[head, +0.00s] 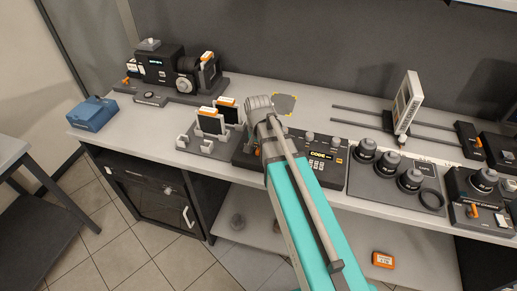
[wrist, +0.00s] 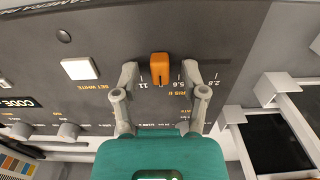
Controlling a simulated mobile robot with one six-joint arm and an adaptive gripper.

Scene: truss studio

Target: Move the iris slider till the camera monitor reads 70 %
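The iris slider's orange knob (wrist: 160,66) stands on a dark control panel (wrist: 110,30) in the wrist view. The knob sits between the 11 and 5.6 marks. My gripper (wrist: 161,74) is open, one finger on either side of the knob, with visible gaps to both. A black camera unit (head: 155,62) at the back left has a small lit readout, too small to read. I cannot identify the monitor for certain.
A white square button (wrist: 79,69) and round knobs (wrist: 68,131) lie left of the slider in the wrist view. White-framed holders (head: 210,122) stand beside the panel. Several dark round pieces (head: 410,179) sit to the right. A blue box (head: 92,113) is at the far left.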

